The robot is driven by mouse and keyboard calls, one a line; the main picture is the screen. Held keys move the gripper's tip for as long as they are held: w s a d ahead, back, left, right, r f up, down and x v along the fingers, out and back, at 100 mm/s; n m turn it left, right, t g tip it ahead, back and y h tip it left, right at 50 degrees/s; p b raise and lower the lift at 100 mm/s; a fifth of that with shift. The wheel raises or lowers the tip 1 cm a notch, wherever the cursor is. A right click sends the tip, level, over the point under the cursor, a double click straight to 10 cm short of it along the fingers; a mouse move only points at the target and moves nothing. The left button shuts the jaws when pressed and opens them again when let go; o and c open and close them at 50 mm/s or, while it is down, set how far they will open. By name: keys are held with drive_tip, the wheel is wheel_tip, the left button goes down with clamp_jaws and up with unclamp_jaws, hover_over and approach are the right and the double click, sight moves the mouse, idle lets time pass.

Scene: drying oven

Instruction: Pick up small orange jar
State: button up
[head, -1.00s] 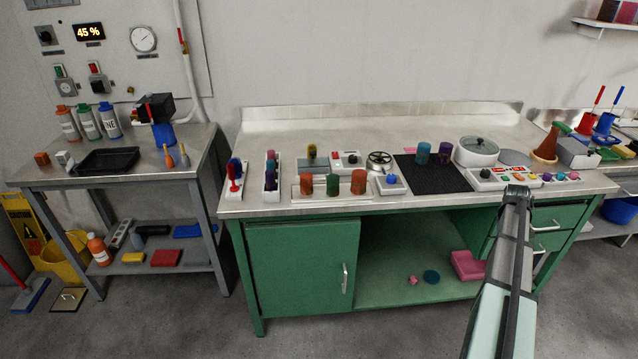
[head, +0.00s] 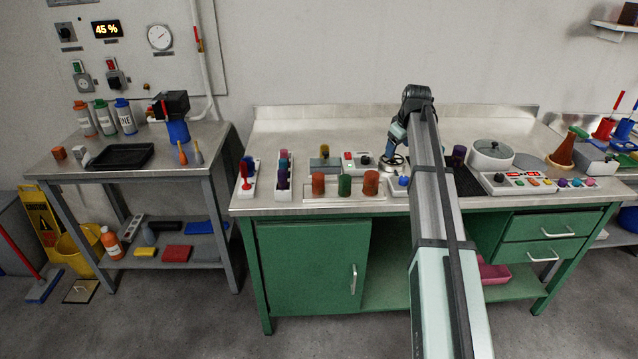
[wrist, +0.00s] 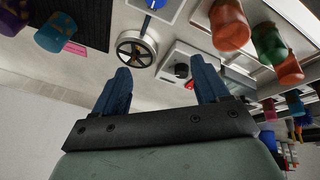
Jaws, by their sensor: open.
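Two orange jars stand upright on a pale tray (head: 330,200) at the bench's front, with a green jar (head: 344,186) between them. The left orange jar (head: 318,184) looks slightly smaller than the right one (head: 371,183); I cannot tell for certain which is the small one. In the wrist view, an orange jar (wrist: 230,26), the green jar (wrist: 268,44) and another orange jar (wrist: 289,71) show at upper right. My gripper (wrist: 163,72) is open and empty, apart from the jars. In the head view it is over the bench by the handwheel, its fingers hard to make out.
A handwheel (wrist: 136,49) and a control box (wrist: 180,68) lie beyond my fingers in the wrist view. A white pot (head: 491,155) and a button panel (head: 517,182) stand right of my arm. The bench's back left is clear.

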sight(318, 175)
drive_tip(key=s+a+r+n+g+y, duration=0.1)
drive_tip(key=s+a+n+g+y, duration=0.15)
drive_tip(key=a, duration=2.05)
drive_tip(key=x, duration=0.8)
drive_tip(key=shift+s, duration=0.3)
drive_tip(key=shift+s+x, duration=0.2)
drive_tip(key=shift+x, duration=2.45)
drive_tip(key=shift+a, duration=0.15)
drive_tip(key=shift+c, duration=0.5)
drive_tip(key=c, duration=0.9)
drive_tip(key=shift+c, duration=0.2)
